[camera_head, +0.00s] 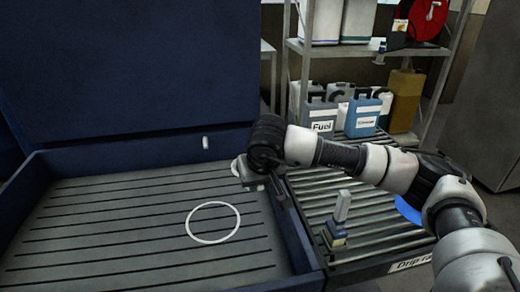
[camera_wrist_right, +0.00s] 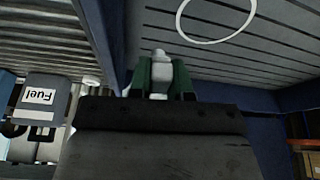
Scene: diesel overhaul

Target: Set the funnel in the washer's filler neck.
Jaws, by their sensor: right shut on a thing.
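My right gripper (camera_head: 246,181) is over the right side of the blue parts washer (camera_head: 110,152), near its right wall. In the right wrist view its green-sided fingers (camera_wrist_right: 160,76) are shut on a small pale grey piece (camera_wrist_right: 160,62) with a rounded end. I cannot tell whether this piece is part of the funnel. No clear funnel cone shows. A short white stub (camera_head: 205,142) shows at the washer's back wall; I cannot tell whether it is the filler neck. My left gripper is not in view.
A white ring (camera_head: 188,222) marks the slatted washer floor. Right of the washer, a drip rack (camera_head: 375,239) holds a block-based tool with a grey handle (camera_head: 342,206). A blue thing (camera_head: 406,210) is partly behind my arm. Shelves behind hold a fuel can (camera_head: 320,115) and other containers.

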